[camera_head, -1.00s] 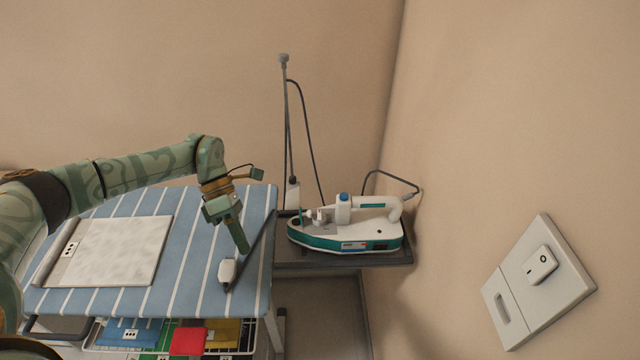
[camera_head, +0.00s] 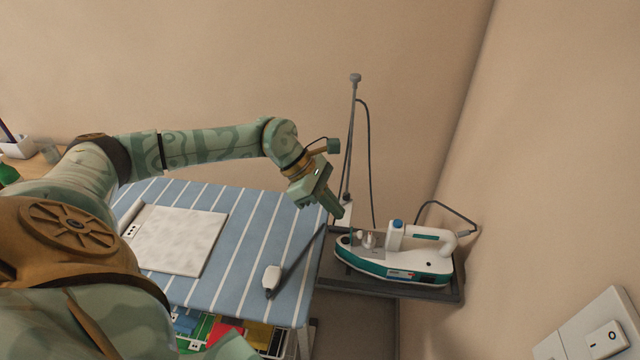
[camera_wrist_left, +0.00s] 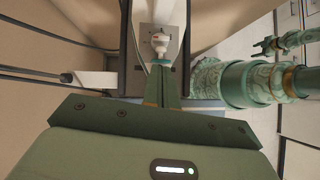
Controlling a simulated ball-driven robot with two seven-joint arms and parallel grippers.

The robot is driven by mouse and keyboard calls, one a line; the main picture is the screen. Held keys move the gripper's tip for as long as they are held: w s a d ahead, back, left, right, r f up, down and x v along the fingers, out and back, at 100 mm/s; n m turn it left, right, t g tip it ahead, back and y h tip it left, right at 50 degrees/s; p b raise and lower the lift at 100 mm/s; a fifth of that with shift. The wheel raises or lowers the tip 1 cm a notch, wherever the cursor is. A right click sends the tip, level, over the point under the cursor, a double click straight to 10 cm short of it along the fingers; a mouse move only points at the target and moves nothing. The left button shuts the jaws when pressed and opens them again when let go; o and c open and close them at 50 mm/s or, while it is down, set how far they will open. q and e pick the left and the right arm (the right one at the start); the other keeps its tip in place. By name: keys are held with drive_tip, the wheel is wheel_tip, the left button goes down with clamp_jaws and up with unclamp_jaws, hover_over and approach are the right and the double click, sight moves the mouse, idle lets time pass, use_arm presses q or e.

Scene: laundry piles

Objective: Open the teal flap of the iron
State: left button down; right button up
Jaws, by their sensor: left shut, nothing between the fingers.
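The white and teal iron (camera_head: 392,268) stands on a dark side shelf at the right end of the ironing board, its nose pointing left. A small upright teal piece (camera_head: 351,237) shows near its nose; I cannot tell for sure that it is the flap, or how far open it is. My left gripper (camera_head: 340,212) is shut and empty, just above and left of the nose, seemingly apart from it.
A grey pole (camera_head: 351,130) with a cord rises behind the shelf (camera_head: 446,292). The wall (camera_head: 540,170) is close on the right, with a switch plate (camera_head: 600,340).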

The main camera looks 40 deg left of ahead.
sight(368, 237)
use_arm(q)
drive_tip(key=shift+d+r+x, duration=0.1)
drive_tip(key=shift+d+x, duration=0.05)
drive_tip(key=shift+x, duration=1)
drive_tip(key=shift+d+r+x, duration=0.15)
drive_tip(key=shift+x, duration=1)
drive_tip(key=shift+w+d+f, duration=0.25)
drive_tip(key=shift+w+d, duration=0.35)
drive_tip(key=shift+d, duration=0.3)
drive_tip(key=shift+s+a, duration=0.15)
drive_tip(key=shift+a, duration=0.05)
